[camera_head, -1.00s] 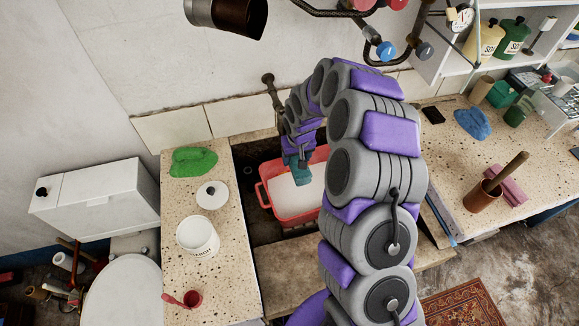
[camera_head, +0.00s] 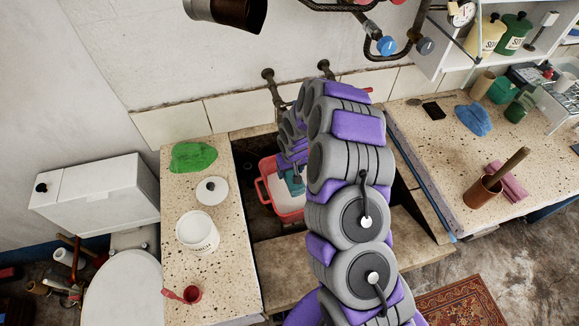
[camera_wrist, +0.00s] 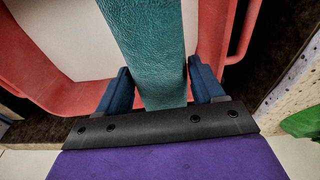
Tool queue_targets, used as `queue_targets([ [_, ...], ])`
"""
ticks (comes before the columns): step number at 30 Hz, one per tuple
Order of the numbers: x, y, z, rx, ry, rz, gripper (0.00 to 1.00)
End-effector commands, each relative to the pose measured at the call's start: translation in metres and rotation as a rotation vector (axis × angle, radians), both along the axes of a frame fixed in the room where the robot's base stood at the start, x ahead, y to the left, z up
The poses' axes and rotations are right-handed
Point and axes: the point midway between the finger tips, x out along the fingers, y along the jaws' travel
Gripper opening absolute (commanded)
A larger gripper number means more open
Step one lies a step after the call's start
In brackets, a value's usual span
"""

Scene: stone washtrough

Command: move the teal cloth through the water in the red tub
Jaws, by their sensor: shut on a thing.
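The red tub (camera_head: 267,187) sits in the dark sink of the stone trough, partly hidden behind my arm. It holds pale, whitish water (camera_head: 288,201). The teal cloth (camera_head: 293,182) is over or in the tub's water; I cannot tell how deep it reaches. In the wrist view the teal cloth (camera_wrist: 150,45) runs as a flat strip between the two blue fingers of my gripper (camera_wrist: 160,82). My gripper is shut on it. The tub's red rim (camera_wrist: 45,80) and pale water (camera_wrist: 70,25) show beyond the fingers.
The left counter holds a green cloth (camera_head: 193,157), a white lid (camera_head: 212,190), a white pot (camera_head: 197,232) and a small red cup (camera_head: 191,294).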

Motion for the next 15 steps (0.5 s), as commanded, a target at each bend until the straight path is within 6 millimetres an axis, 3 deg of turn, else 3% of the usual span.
queue_targets([
  [15,0.000,0.001,-0.050,-0.001,0.001,0.000,0.31],
])
